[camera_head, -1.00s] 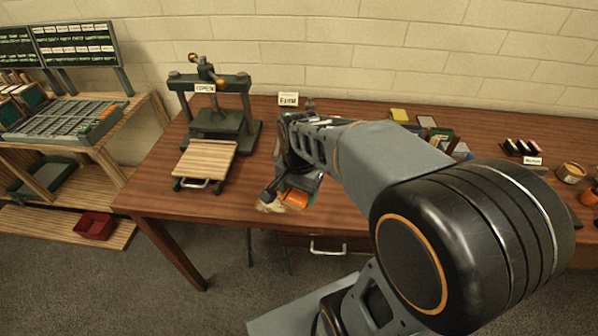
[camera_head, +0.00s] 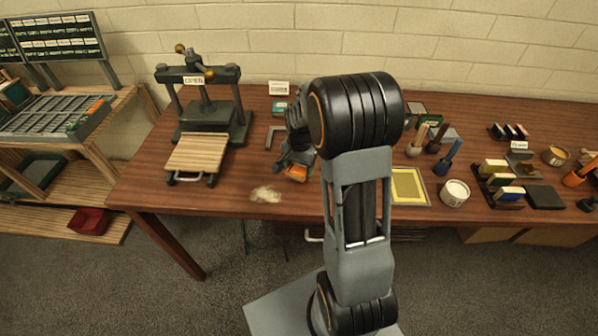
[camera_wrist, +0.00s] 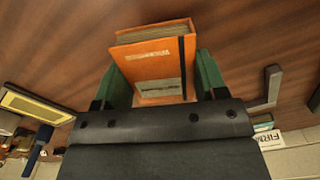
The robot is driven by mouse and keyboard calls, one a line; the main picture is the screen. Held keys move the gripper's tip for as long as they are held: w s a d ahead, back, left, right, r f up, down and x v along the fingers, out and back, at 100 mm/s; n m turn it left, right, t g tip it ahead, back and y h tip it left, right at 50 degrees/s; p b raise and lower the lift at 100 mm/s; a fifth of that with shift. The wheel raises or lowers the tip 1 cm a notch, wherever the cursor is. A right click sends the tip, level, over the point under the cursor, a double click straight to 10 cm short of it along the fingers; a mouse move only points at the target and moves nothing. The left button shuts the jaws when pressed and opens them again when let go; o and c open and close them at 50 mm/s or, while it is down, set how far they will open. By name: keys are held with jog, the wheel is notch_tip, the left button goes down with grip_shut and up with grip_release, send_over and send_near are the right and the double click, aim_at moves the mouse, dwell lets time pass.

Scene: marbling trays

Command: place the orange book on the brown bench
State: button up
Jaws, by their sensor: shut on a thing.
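The orange book (camera_wrist: 150,62) has a dark strap and a pale label, and sits between the green finger pads of my gripper (camera_wrist: 163,82) in the wrist view. My gripper is shut on it. In the head view, only a small part of the book (camera_head: 297,172) shows below my gripper (camera_head: 296,163); my arm hides the rest. The brown bench (camera_head: 225,197) is a long wooden table along the wall. The book is over its front middle part, right of the press. I cannot tell whether the book touches the bench top.
A green press (camera_head: 210,115) with a slatted wooden board (camera_head: 197,152) stands to the left. A pale patch (camera_head: 265,194) and a grey angle piece (camera_head: 271,138) lie near the gripper.

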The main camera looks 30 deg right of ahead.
aim_at(299, 172)
jog(key=shift+w+d+f, duration=0.1)
jog(key=shift+d+f, duration=0.05)
jog(key=shift+f, duration=1.6)
jog(key=shift+f, duration=0.15)
jog(key=o, duration=0.9)
jog(key=shift+o, duration=0.2)
jog(key=shift+w, duration=0.1)
